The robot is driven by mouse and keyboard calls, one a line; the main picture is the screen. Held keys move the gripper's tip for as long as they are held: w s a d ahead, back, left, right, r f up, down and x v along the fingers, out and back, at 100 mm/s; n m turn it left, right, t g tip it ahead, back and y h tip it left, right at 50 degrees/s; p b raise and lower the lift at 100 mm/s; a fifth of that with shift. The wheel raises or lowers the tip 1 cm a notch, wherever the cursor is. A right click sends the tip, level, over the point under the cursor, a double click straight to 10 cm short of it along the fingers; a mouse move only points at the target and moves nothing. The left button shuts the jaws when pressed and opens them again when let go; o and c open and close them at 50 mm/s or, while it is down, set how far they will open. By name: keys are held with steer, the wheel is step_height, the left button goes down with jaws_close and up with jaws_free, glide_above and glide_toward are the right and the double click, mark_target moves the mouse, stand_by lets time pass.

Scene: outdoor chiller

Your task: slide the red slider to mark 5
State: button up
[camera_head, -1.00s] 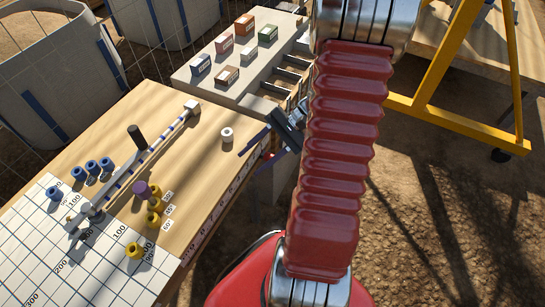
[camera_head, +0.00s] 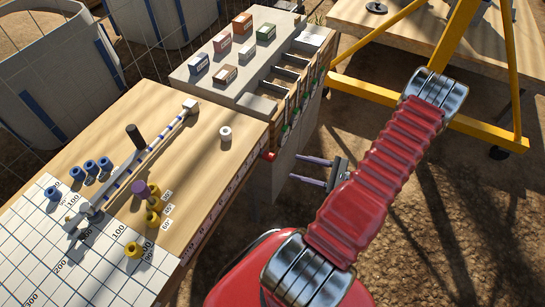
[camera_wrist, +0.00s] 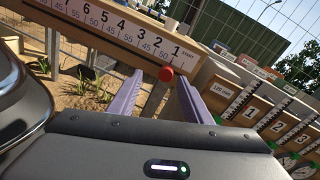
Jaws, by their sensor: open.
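The red slider (camera_wrist: 166,74) is a small round red knob on the table's front edge, just below the numbered scale near mark 1. It also shows in the head view at the table's right corner (camera_head: 269,155). The number scale (camera_wrist: 119,31) runs along the edge, with 1 at the right and higher numbers to the left. My gripper (camera_wrist: 158,86) is open, its two purple fingers pointing towards the table edge. In the wrist view the knob appears between the fingertips, beyond them. In the head view my gripper (camera_head: 295,169) is to the right of the knob, apart from it.
On the wooden table (camera_head: 190,150) stand a rail with a black handle (camera_head: 135,136), a white roll (camera_head: 225,132), and blue and yellow cylinders. A grey bench with boxes and bins (camera_head: 290,75) adjoins at the right. A yellow frame (camera_head: 420,104) stands behind my arm.

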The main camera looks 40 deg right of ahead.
mark_target(274, 158)
steer(key=shift+s+d+f+m+t+h, duration=0.4)
steer(key=shift+s+f+m+h, duration=0.1)
steer(key=shift+f+m, duration=0.1)
steer(key=shift+s+d+f+m+t+h, duration=0.3)
steer(key=shift+s+d+f+m+h, duration=0.1)
steer(key=shift+f+m+h, duration=0.15)
steer(key=shift+w+a+y, duration=0.1)
steer(key=shift+y, duration=0.15)
steer(key=shift+x, duration=6.85)
steer(key=shift+f, duration=0.1)
jaws_close()
